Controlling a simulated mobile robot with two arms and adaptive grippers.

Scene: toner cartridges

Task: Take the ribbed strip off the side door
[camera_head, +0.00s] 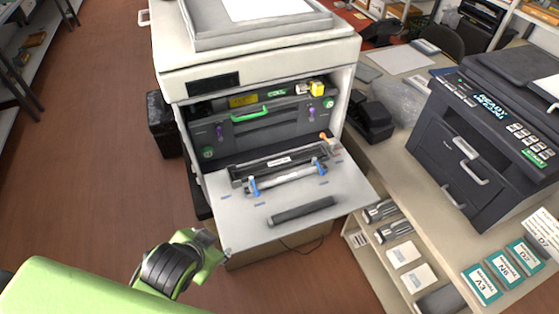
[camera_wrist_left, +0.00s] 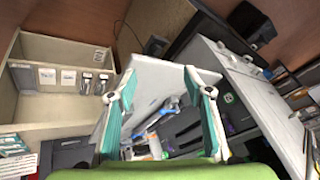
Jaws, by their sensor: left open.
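The side door (camera_head: 235,212) of the white copier is folded down and lies as a light grey shelf. The dark ribbed strip (camera_head: 303,210) lies on its front part, near the outer edge. A longer dark unit with blue clips (camera_head: 280,168) lies behind it, nearer the copier opening. My left gripper (camera_head: 214,248) is beside the door's front left corner, left of the strip and apart from it. In the left wrist view its teal fingers (camera_wrist_left: 160,92) are spread and empty, with the door panel (camera_wrist_left: 150,82) beyond. I cannot make out the strip there. My right gripper is not in view.
The copier (camera_head: 260,55) is open above the door, showing a green handle (camera_head: 249,113). A desk with a black printer (camera_head: 490,130) stands at right. Shelves with cartridges (camera_head: 380,211) are under the desk. Brown floor (camera_head: 100,150) is clear at left.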

